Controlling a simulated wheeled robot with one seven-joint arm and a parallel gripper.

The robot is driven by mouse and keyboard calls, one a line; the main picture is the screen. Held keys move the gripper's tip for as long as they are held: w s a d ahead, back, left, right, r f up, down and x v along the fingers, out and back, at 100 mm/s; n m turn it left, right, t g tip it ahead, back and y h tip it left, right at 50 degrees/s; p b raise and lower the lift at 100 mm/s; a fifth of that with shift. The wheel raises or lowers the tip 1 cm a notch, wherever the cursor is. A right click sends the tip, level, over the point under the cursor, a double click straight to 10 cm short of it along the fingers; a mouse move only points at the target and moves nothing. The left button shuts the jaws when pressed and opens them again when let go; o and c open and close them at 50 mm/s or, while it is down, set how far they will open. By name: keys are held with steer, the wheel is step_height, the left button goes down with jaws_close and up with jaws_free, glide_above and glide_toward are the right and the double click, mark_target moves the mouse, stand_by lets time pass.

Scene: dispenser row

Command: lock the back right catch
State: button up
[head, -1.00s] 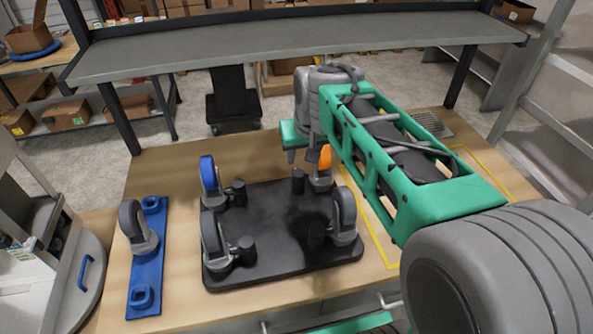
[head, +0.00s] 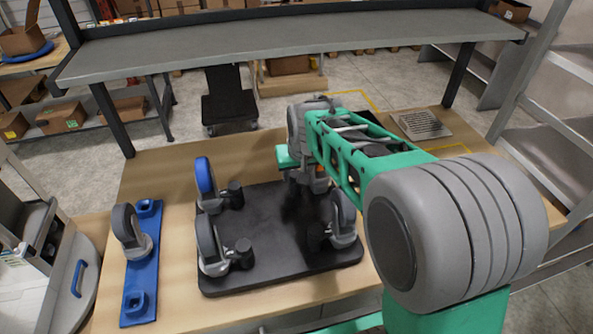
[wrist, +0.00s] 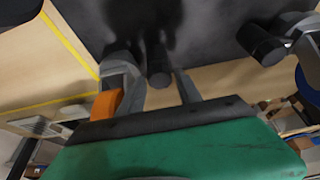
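A black platform (head: 270,255) lies on the wooden bench with upturned casters at its corners, each beside a short black post. The back right caster is mostly hidden behind my arm in the head view. In the wrist view its orange part (wrist: 107,104) and grey bracket (wrist: 122,72) show at the left, with a black post (wrist: 157,68) beside them. My gripper (wrist: 158,82) is low over that corner, its grey fingers apart, with the black post seen between them. I cannot tell whether they touch it. The back left caster has a blue wheel (head: 205,176).
Grey casters stand at the front left (head: 209,243) and front right (head: 343,215). A blue plate (head: 141,285) holding another caster lies left of the platform. A grey shelf (head: 290,40) spans above the bench's back. A metal grate (head: 422,124) lies at the back right.

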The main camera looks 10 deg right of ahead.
jaws_close()
stand_by(0.5)
steer(key=m, duration=0.1)
steer(key=m+h+b, duration=0.1)
steer(key=m, duration=0.1)
steer(key=shift+a+f+m, duration=0.1)
steer(key=shift+a+m, duration=0.1)
steer(key=shift+m, duration=0.1)
steer(key=m+h, duration=0.1)
steer(key=m, duration=0.1)
steer(key=m+g+h+b, duration=0.1)
steer(key=m, duration=0.2)
steer(key=shift+w+a, duration=0.1)
steer(key=m, duration=0.2)
steer(key=m+g+h, duration=0.1)
steer(key=m, duration=0.2)
steer(key=shift+w+r+g+p, duration=0.2)
steer(key=shift+g+p, duration=0.1)
steer(key=shift+p, duration=0.1)
steer(key=shift+m+g+p, duration=0.8)
steer(key=shift+m+g, duration=0.1)
steer(key=shift+m, duration=1.3)
